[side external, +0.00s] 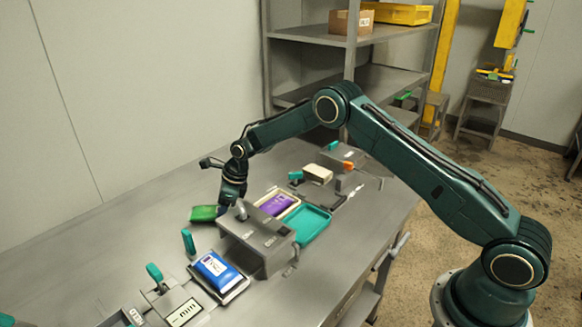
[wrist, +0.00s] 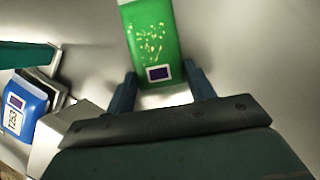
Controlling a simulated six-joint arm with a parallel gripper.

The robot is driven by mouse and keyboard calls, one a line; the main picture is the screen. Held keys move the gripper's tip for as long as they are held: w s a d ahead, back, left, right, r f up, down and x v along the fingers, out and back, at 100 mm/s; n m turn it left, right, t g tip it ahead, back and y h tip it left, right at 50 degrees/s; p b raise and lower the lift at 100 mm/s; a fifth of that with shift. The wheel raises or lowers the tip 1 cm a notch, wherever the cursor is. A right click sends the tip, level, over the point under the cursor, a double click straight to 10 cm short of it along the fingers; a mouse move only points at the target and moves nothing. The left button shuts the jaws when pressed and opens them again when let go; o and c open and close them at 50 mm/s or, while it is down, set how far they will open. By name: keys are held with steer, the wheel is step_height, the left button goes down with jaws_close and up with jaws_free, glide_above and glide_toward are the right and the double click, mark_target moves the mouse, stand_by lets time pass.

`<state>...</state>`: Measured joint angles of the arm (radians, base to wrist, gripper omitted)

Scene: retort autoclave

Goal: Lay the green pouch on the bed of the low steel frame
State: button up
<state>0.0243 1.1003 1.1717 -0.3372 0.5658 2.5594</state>
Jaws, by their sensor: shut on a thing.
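The green pouch (side external: 204,213) is near the back left of the steel bench, beside a grey boxy fixture. My gripper (side external: 224,207) is shut on its near end. In the wrist view the pouch (wrist: 150,42) reaches away between my two fingers (wrist: 161,88), its printed face and dark label showing. Whether it touches the bench is hard to tell. A low steel frame (side external: 235,291) stands nearer the camera, with a blue pouch (side external: 214,268) lying on it. The blue pouch also shows at the left of the wrist view (wrist: 22,108).
The grey fixture (side external: 262,240) stands between my gripper and the teal tray (side external: 309,226). A purple pouch (side external: 276,204) lies in a cream tray. A teal-handled upright (side external: 188,241) stands left of the fixture. The bench's left back area (side external: 110,235) is bare.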

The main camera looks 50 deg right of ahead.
steer(key=shift+f, duration=0.15)
steer(key=o, duration=1)
steer(key=v, duration=1.2)
stand_by(0.3)
